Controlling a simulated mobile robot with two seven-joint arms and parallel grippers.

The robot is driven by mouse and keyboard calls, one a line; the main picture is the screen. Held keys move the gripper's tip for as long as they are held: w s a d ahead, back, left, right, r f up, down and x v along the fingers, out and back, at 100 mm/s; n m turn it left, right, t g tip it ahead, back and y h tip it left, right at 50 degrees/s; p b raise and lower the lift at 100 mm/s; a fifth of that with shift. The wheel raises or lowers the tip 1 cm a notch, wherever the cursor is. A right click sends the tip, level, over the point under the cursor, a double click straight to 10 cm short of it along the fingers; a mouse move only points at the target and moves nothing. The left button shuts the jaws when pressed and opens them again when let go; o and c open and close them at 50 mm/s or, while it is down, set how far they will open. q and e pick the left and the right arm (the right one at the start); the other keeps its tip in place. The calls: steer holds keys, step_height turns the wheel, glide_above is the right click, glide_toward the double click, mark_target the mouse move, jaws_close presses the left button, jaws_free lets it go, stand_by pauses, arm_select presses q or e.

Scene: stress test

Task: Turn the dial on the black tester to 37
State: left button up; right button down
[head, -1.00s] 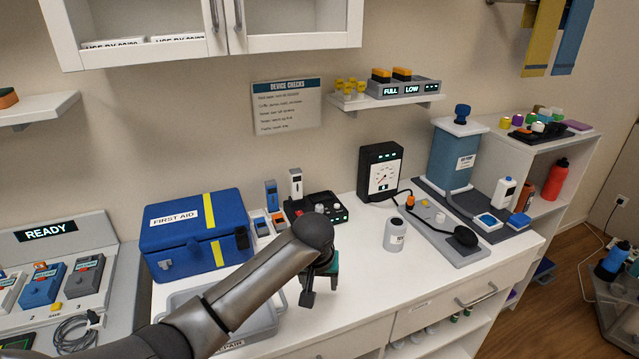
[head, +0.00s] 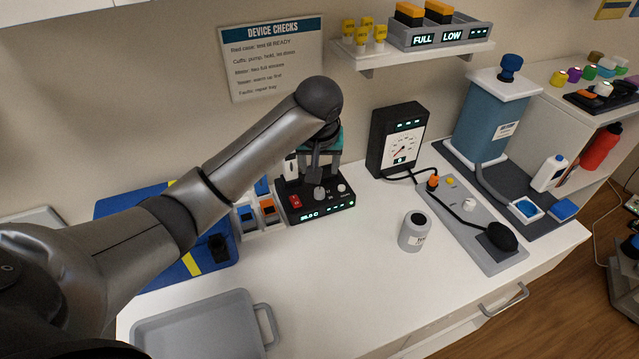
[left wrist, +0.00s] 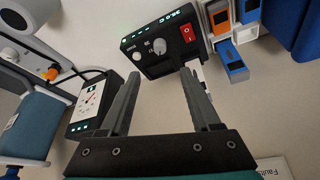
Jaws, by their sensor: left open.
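The black tester (head: 335,206) stands on the white counter against the wall, with a red switch (head: 295,201), a grey dial (head: 319,192) and a lit readout that seems to show 35.0 C, though it is small. In the left wrist view the tester (left wrist: 145,63) appears beyond the fingers, with its dial (left wrist: 159,46) and red switch (left wrist: 186,31). My left gripper (head: 317,176) is above and behind the dial, pointing down. Its two fingers (left wrist: 160,73) are apart with nothing between them, and the dial shows past the gap. My right gripper is not in view.
Orange and blue devices (head: 257,215) stand left of the tester, beside the blue first aid case (head: 188,270). A black gauge box (head: 397,140) and a grey jar (head: 414,232) are to the right. A grey tray (head: 200,325) lies in front. The counter before the tester is clear.

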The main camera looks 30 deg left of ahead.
mark_target(319, 190)
arm_select(q)
steer(key=b+x, duration=0.2)
steer(key=x, duration=1)
steer(key=shift+w+a+f+b, duration=0.1)
steer(key=shift+f+b, duration=0.2)
steer(key=shift+f, duration=0.1)
steer(key=c, duration=0.3)
jaws_close()
